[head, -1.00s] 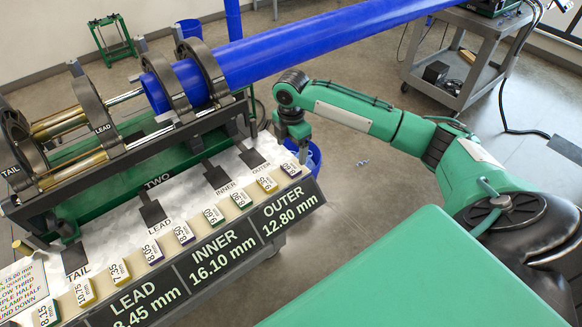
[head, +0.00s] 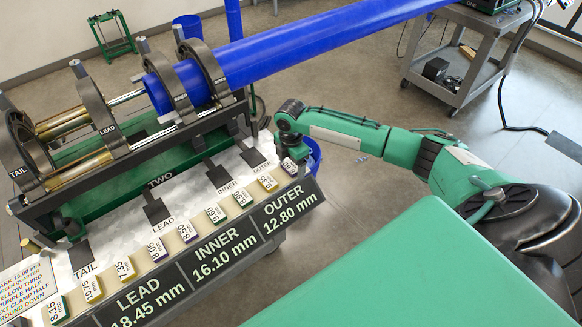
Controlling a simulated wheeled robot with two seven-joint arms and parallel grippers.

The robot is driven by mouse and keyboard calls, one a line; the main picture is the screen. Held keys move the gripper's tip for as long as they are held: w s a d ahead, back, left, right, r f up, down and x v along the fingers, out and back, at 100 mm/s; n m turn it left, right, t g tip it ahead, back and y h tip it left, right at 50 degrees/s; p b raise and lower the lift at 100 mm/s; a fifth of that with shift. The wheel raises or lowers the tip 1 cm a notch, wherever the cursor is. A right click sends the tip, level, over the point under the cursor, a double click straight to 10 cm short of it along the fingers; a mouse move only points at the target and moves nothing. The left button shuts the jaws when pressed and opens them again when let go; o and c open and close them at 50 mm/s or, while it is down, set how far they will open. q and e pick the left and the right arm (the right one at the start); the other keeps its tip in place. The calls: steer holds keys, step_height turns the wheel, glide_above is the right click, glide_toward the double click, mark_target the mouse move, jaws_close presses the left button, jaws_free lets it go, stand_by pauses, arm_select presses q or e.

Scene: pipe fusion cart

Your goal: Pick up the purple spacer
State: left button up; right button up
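A purple spacer (head: 289,167) with a white number label stands at the right end of the spacer row in the head view, near the OUTER label. My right gripper (head: 293,153) points down right at this spacer, just behind and above it. The gap between its fingers is too small and dark to tell whether they are open or touch the spacer. My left gripper is out of view.
The clamp rings (head: 203,72) and blue pipe (head: 310,45) stand behind the white shelf. A blue bin (head: 314,153) is behind my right gripper.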

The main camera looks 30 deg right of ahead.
steer(key=c, duration=0.9)
steer(key=shift+r, duration=0.1)
